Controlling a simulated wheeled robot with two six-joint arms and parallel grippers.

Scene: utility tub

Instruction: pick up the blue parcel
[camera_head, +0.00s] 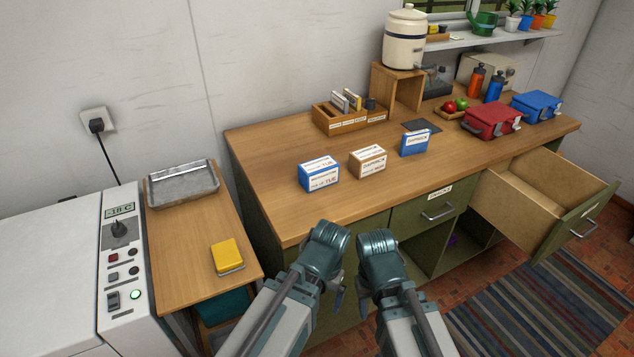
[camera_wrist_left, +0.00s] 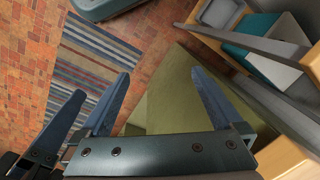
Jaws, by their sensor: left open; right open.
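Two parcels with blue show on the wooden counter in the head view: a blue-and-white box (camera_head: 319,174) at the left and a smaller blue box (camera_head: 414,144) standing upright further right. A brown-and-white parcel (camera_head: 367,162) stands between them. My left gripper (camera_head: 338,296) and right gripper (camera_head: 363,298) are side by side in front of the counter's near edge, pointing down, apart from all parcels. In the left wrist view, the left gripper (camera_wrist_left: 160,76) is open and empty, with green cabinet surface and floor behind its fingers. The right fingers are small in view; nothing shows in them.
Behind the parcels stand a wooden organizer (camera_head: 347,123) and a drink dispenser (camera_head: 404,38) on a stand. Red (camera_head: 492,121) and blue (camera_head: 537,106) cases sit at the right. An open drawer (camera_head: 535,190) juts out. A side table (camera_head: 180,240) holds a yellow item.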

